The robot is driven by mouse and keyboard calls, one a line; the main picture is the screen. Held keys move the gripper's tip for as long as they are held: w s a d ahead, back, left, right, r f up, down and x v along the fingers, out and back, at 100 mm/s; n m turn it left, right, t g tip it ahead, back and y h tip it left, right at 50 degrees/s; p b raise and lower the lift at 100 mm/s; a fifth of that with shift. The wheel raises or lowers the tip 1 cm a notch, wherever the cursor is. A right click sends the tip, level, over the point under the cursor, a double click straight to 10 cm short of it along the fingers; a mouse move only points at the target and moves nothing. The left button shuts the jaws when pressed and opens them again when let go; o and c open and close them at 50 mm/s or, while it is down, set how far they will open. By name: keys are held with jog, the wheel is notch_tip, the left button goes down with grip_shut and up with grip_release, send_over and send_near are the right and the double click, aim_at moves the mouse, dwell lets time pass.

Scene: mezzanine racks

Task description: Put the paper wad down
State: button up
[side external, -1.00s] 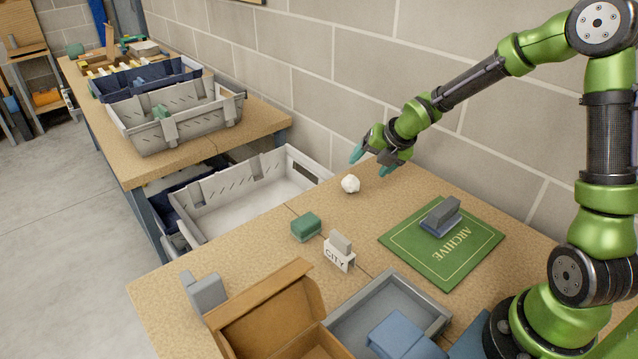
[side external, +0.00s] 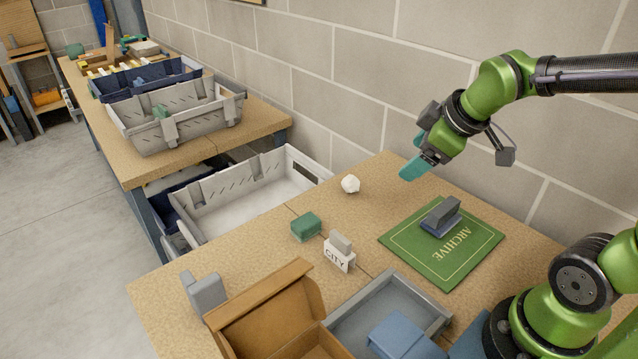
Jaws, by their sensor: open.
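The paper wad (side external: 350,184) is a small white crumpled ball. It rests on the tan tabletop (side external: 310,262) near the back edge, left of the green mat. My gripper (side external: 412,168) has teal fingertips and is open and empty. It is raised above the table, to the right of the paper wad and apart from it. One fingertip partly hides the other.
A green ARCHIVE mat (side external: 470,251) with a grey-and-blue stamp-like block (side external: 441,215) lies to the right. A green block (side external: 306,227), a CITY card holder (side external: 339,254), a grey tray (side external: 443,318) and an open cardboard box (side external: 262,314) stand nearer. A white bin (side external: 190,222) is left.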

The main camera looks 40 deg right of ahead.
jog(key=s+a+r+m+y, duration=0.2)
jog(key=s+a+m, duration=0.1)
jog(key=s+m, duration=0.4)
jog(key=shift+a+m+t+y, duration=0.3)
jog(key=shift+a+m, duration=0.1)
jog(key=shift+m, duration=0.8)
jog(key=shift+w+r, duration=0.1)
